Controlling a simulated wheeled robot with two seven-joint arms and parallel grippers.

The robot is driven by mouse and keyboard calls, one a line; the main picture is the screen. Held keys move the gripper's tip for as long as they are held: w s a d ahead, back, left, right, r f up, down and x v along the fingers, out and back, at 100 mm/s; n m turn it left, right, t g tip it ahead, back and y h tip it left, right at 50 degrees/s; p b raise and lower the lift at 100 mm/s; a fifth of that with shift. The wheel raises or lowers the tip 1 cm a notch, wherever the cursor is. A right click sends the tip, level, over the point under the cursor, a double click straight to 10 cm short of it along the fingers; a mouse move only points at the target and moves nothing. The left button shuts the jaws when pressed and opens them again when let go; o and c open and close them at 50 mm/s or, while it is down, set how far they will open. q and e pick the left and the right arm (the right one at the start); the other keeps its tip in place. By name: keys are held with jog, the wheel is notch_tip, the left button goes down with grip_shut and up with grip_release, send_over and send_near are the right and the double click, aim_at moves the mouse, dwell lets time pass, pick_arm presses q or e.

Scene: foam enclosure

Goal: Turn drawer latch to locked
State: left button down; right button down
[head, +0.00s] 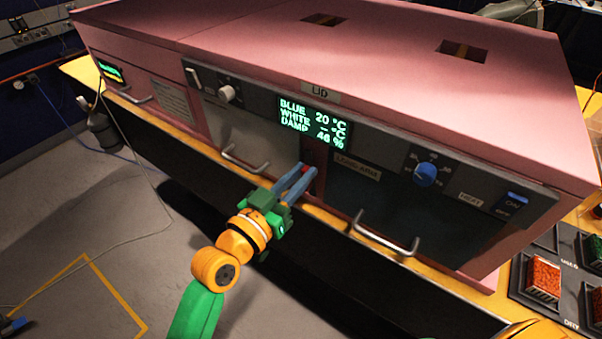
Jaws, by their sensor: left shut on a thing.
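The drawer latch (305,170) shows as a small red piece on a dark upright strip below the display, between the two drawer fronts. My left gripper (303,174) has its blue-grey fingers shut on the latch. The fingers hide most of it, so I cannot tell which way it is turned. The left drawer front (235,135) and the right drawer front (400,205) each have a metal bar handle and appear closed. My right gripper is not in view.
The pink enclosure (330,50) stands on a yellow-edged bench. Its panel carries a green-lettered display (313,122), a blue knob (425,174) and a blue switch (516,201). A dark tray (530,262) with red and green contents is at the right. The floor at left is mostly clear.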

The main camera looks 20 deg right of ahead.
pick_arm(q)
jog(key=n, duration=0.2)
jog(key=n+p, duration=0.1)
jog(key=shift+w+a+n, duration=0.2)
jog(key=shift+w+n, duration=0.05)
jog(key=shift+n, duration=0.05)
jog(key=shift+w+a+f+n+p, duration=0.1)
jog(key=shift+w+f+n+p, duration=0.2)
jog(key=shift+n, duration=1.85)
jog(key=shift+w+a+f+n+p, duration=0.15)
jog(key=shift+f+n, duration=0.2)
jog(key=shift+n, duration=1.75)
jog(key=shift+w+a+f+n+p, duration=0.15)
jog(key=shift+f+n, duration=0.2)
jog(key=shift+n, duration=1.8)
jog(key=shift+s, duration=0.1)
jog(key=c, duration=0.9)
grip_release()
jog(key=shift+d+f, duration=0.1)
